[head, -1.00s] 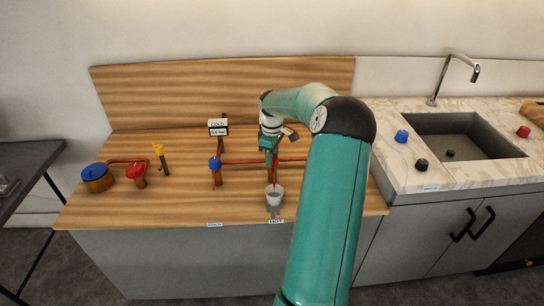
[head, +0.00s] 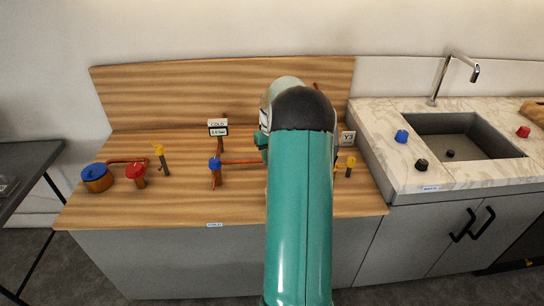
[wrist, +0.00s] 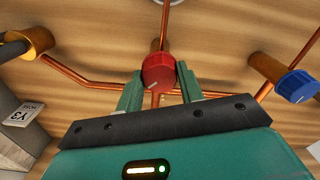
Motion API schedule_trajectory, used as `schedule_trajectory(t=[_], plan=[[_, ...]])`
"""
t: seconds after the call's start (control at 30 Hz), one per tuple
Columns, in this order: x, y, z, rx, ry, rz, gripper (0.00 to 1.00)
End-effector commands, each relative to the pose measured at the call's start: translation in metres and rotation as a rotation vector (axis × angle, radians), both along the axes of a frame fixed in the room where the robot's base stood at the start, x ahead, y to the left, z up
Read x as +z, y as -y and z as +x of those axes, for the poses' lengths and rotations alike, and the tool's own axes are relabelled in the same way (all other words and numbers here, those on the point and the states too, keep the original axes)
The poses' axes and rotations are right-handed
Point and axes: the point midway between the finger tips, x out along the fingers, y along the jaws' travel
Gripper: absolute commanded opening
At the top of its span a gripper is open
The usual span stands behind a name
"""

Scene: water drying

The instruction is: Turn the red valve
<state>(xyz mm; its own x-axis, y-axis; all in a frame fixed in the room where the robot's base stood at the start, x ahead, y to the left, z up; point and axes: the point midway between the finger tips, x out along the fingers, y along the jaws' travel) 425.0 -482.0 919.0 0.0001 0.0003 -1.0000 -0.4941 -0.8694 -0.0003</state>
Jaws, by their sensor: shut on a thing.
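In the wrist view a red valve (wrist: 158,73) with a round knob and a small white mark sits on a copper pipe. The two green fingers of my gripper (wrist: 159,88) stand on either side of the knob and are shut on it. In the head view my arm hides this valve and nearly all of my gripper. Another red knob (head: 135,171) stands at the left of the wooden board, away from my gripper.
A blue valve (head: 215,163) stands left of my arm; it also shows in the wrist view (wrist: 297,86). The wooden counter (head: 130,215) also bears a blue-topped pot (head: 96,178), yellow-handled valves (head: 346,162) and a Y3 sign (head: 347,138). A sink (head: 465,140) is at the right.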

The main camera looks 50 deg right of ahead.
Motion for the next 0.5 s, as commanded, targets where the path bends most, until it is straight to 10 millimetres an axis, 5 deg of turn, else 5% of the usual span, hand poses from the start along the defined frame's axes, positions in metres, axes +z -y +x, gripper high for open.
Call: schedule_trajectory(t=[0.5], plan=[[0.0007,0.0001,0.0008,-0.481,0.001,-0.002,0.14]])
